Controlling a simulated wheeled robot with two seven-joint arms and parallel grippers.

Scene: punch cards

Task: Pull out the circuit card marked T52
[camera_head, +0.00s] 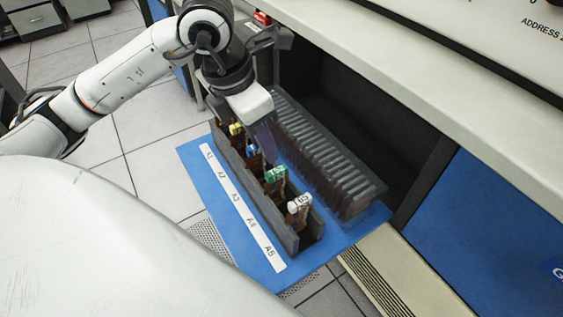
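A dark narrow rack (291,240) on a blue board holds a row of circuit cards with coloured tabs: a yellow-tabbed card (236,129), a blue-tabbed card (252,151), a green-tabbed card (277,174) and a white-tabbed card (299,204). The tab markings are too small to read, so I cannot tell which is T52. My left gripper (266,150) points down over the rack, close to the blue and green tabs. Its fingers overlap in this view, so whether they are apart or hold a card is unclear. My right gripper is not in view.
A second, larger rack of many grey ribs (333,162) stands close beside the card rack on the right. A white strip labelled A1 to A5 (236,198) lies along the left of the blue board (195,158). A cream cabinet ledge (440,110) overhangs at the right.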

